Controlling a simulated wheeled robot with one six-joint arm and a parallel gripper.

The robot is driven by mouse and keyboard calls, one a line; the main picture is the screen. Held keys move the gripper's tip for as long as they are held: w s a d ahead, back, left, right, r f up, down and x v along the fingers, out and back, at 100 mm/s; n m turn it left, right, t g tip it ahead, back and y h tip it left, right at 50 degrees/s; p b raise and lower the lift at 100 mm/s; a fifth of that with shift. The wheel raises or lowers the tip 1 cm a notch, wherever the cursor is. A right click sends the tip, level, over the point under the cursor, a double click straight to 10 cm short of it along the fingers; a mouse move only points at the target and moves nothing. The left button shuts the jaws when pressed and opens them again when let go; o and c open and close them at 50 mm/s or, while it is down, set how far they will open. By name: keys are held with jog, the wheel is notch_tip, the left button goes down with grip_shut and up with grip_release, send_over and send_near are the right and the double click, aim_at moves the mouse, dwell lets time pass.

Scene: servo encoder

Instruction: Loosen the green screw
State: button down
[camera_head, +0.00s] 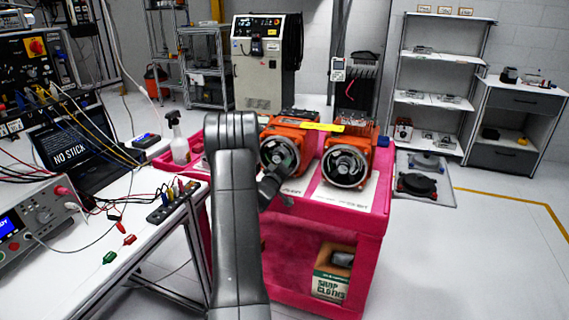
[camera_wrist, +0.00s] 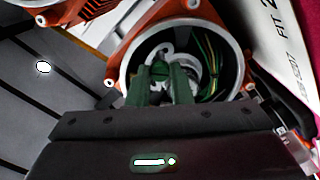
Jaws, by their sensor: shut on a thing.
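The orange servo motor (camera_head: 292,130) stands at the left on the pink cart, its round open end facing me. In the wrist view its white-rimmed housing (camera_wrist: 238,62) surrounds pale parts and wires. My gripper (camera_wrist: 160,86) reaches into this opening from below, its two dark green fingers close together. The green screw (camera_wrist: 160,71) shows between the fingertips, and the fingers are shut on it. Its lower part is hidden by the fingers.
A second orange motor (camera_head: 347,163) stands close to the right on the pink cart (camera_head: 376,226). A spray bottle (camera_head: 178,140) is at the cart's left. A cluttered white bench (camera_head: 150,243) is at the left.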

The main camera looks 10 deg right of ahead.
jog(key=shift+n+p, duration=1.35)
jog(key=shift+n, duration=2.45)
jog(key=c, duration=1.3)
grip_release()
jog(key=b+v, duration=0.2)
jog(key=v, duration=1.2)
jog(key=shift+b, duration=0.3)
